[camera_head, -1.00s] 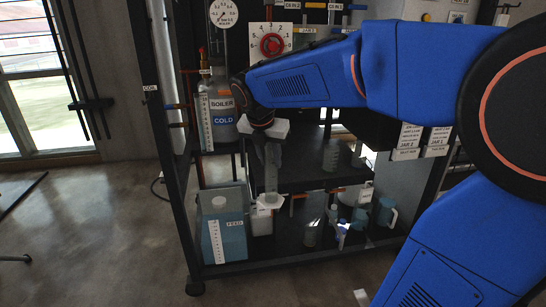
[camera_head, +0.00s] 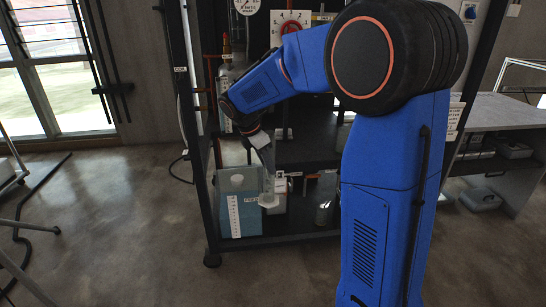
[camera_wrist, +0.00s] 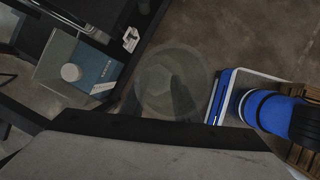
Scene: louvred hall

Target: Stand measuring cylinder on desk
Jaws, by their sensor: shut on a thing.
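The measuring cylinder (camera_head: 268,186) is clear, with a pale hexagonal foot, and hangs foot down and slightly tilted in front of the rack's lower part. My gripper (camera_head: 259,140) is shut on its upper part; the jaws are small and dark here. In the wrist view the cylinder (camera_wrist: 172,80) shows end-on as a see-through round shape with the foot beyond it, over the floor. A grey-topped desk (camera_head: 503,112) stands at the right, well apart from the cylinder. My arm hides part of the desk's left side.
The dark rack (camera_head: 204,190) stands close behind my gripper. A blue-and-grey FEED tank (camera_head: 238,212) sits on its bottom shelf, next to the cylinder in the picture. Boxes (camera_head: 480,198) lie under the desk. Floor (camera_head: 120,220) at the left is mostly open.

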